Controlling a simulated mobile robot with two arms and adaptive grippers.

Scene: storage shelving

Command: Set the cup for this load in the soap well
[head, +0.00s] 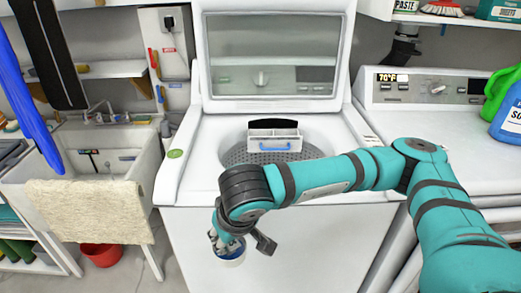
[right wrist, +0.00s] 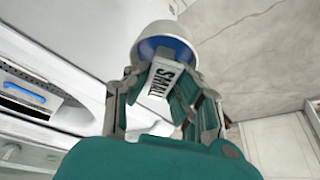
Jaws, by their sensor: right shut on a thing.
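My right gripper (head: 228,244) is shut on a small white cup (head: 231,261) with blue on it, in front of the washer's front panel and below its top edge. In the right wrist view the cup (right wrist: 168,38) is at the fingertips, with a pale tag reading "SMALL" (right wrist: 160,82) between the fingers. Whether the cup holds anything is hidden. The soap well (head: 272,134) is a white, divided drawer with a blue handle (head: 274,147) at the washer's open tub. It also shows at the left of the right wrist view (right wrist: 25,92). My left gripper is out of view.
The washer's lid (head: 275,60) stands raised behind the tub. A second machine (head: 425,125) stands at right with detergent bottles (head: 510,112) on it. A sink (head: 95,160) with a draped towel (head: 85,210) is at left, above a red bucket (head: 101,254).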

